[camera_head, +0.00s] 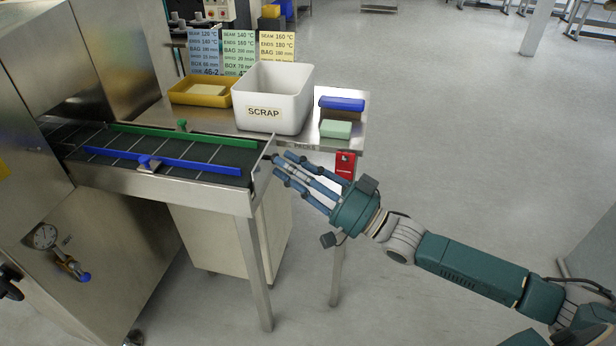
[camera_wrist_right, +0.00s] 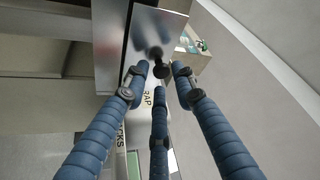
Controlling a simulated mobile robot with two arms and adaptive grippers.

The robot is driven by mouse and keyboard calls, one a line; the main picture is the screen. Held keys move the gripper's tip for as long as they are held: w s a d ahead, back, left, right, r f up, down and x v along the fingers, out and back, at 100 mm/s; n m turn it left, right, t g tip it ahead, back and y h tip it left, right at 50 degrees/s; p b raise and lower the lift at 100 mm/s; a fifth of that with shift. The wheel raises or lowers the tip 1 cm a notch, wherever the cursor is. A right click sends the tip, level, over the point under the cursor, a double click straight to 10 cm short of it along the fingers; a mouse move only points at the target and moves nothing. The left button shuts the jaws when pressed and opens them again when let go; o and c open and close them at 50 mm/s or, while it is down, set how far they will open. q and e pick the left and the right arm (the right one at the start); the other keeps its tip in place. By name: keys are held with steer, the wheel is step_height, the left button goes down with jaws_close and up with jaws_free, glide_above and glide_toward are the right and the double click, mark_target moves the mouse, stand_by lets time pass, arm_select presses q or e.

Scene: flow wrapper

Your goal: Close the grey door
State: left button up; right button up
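A thin grey metal panel (camera_head: 262,162), which I take to be the grey door, stands nearly edge-on at the right end of the conveyor. In the right wrist view it is a shiny plate (camera_wrist_right: 150,28) with a black knob (camera_wrist_right: 157,54). My right gripper (camera_head: 282,162) reaches in from the right with its fingers pointing at the knob. In the wrist view its three fingers (camera_wrist_right: 158,75) are spread and empty, with the knob just beyond and between the tips. Contact cannot be told. The door's hinge is not clear. My left gripper is not in view.
The conveyor (camera_head: 215,153) has green and blue rails. Behind it, a bench holds a white SCRAP bin (camera_head: 272,98), a yellow tray (camera_head: 200,92) and a green block (camera_head: 336,129). A red device (camera_head: 345,164) hangs at the bench front. Floor to the right is open.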

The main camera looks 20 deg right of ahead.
steer(key=v, duration=1.1)
steer(key=shift+s+d, duration=0.1)
